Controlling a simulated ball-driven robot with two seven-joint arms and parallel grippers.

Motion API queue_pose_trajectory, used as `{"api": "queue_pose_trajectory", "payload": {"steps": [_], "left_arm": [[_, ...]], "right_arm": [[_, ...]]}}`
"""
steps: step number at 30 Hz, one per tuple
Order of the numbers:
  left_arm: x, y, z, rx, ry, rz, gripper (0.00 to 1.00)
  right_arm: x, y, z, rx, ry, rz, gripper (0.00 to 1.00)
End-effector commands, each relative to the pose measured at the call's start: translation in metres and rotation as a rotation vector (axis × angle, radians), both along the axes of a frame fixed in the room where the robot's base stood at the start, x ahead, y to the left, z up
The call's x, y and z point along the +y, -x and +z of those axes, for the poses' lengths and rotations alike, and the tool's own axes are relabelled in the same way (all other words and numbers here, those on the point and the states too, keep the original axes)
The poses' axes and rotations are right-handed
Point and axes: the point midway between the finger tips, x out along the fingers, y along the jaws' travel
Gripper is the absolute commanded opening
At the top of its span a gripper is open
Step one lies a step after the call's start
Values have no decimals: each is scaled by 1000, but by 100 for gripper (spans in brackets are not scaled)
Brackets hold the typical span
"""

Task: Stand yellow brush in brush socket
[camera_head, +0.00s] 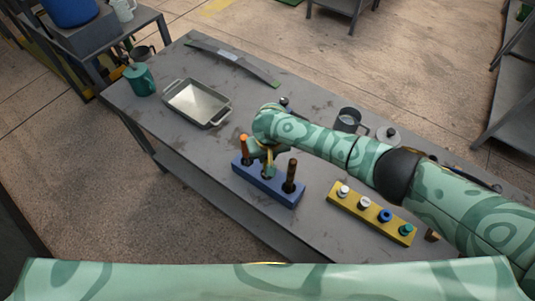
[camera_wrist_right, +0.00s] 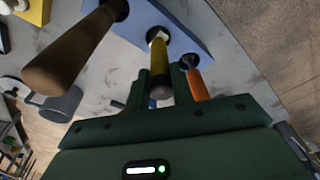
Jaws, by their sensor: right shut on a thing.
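The blue brush socket block (camera_head: 247,180) stands near the table's front edge. My right gripper (camera_head: 266,153) is over its middle, shut on the yellow brush (camera_head: 269,170). In the right wrist view the yellow brush (camera_wrist_right: 159,66) is between the fingers, and its pale collar is at the middle hole of the blue block (camera_wrist_right: 183,39). I cannot tell how deep it sits. An orange-handled brush (camera_head: 244,146) stands in the block on the left, and a brown-handled brush (camera_head: 291,172) on the right. My left gripper is not in view.
A yellow rack (camera_head: 372,216) with several capped pieces lies right of the block. A metal tray (camera_head: 197,103), a green mug (camera_head: 139,79) and a grey curved strip (camera_head: 234,59) are farther left and back. A grey mug (camera_head: 347,122) stands behind my arm.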

Motion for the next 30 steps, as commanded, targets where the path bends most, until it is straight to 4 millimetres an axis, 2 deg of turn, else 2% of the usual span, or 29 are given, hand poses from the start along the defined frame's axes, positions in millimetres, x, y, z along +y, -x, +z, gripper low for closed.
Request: {"api": "queue_pose_trajectory", "payload": {"steps": [1,2,4,13,17,30], "left_arm": [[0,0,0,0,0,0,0],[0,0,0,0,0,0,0],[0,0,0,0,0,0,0],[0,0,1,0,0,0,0],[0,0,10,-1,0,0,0],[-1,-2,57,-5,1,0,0]], "right_arm": [[0,0,0,0,0,0,0],[0,0,0,0,0,0,29],[0,0,0,0,0,0,48],[0,0,2,0,0,1,49],[0,2,16,0,-1,1,49],[-5,19,127,-1,-2,1,49]]}}
